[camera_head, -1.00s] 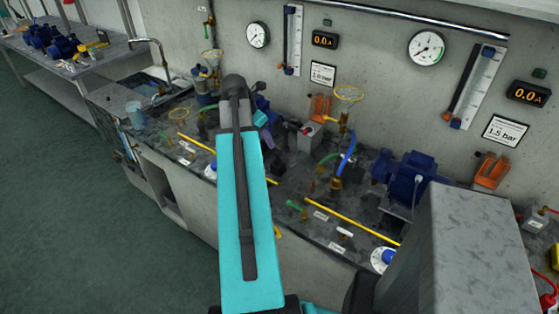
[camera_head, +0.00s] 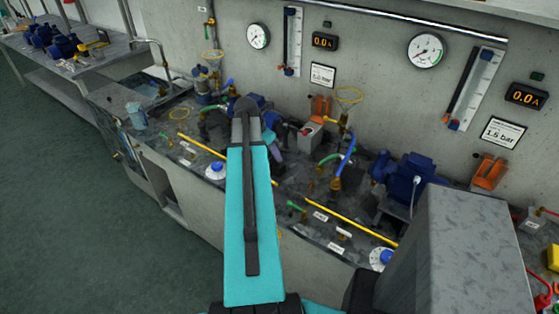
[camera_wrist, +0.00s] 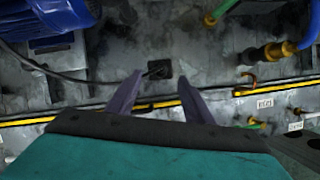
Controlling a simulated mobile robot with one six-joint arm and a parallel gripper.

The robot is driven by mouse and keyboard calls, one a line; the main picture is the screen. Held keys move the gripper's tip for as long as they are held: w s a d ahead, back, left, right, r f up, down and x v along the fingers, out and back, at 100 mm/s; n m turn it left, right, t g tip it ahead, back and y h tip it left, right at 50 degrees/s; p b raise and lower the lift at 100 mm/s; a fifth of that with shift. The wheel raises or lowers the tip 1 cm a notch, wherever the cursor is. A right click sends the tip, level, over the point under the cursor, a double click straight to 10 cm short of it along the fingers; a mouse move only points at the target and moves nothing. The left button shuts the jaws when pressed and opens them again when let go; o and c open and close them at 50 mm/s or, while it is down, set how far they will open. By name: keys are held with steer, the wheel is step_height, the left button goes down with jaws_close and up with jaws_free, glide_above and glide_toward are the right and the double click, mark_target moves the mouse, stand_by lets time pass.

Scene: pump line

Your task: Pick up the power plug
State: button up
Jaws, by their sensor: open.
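In the wrist view a small black block (camera_wrist: 158,69), which looks like the power plug, lies on the dark grey bench top. A black cable (camera_wrist: 62,75) runs from near it to the left. Whether it sits in a socket is too dark to tell. My gripper (camera_wrist: 158,88) is open, with its two purple-grey fingers to either side of the block's line and nothing between them. The block shows just beyond the fingertips. In the head view my gripper is mostly hidden behind my teal arm, and I cannot make out the plug.
A blue pump (camera_wrist: 62,20) stands at upper left in the wrist view. A brass fitting with a blue hose (camera_wrist: 275,52) is at upper right. A yellow strip (camera_wrist: 222,97) crosses beneath the fingers. Another blue pump (camera_head: 408,178) stands right on the bench in the head view.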

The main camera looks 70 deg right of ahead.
stand_by(0.4)
steer(key=shift+s+p+x, duration=0.25)
steer(key=shift+p+x, duration=0.65)
steer(key=shift+x, duration=1.7)
steer(key=c, duration=1.1)
steer(key=shift+c, duration=0.2)
steer(key=shift+r, duration=0.25)
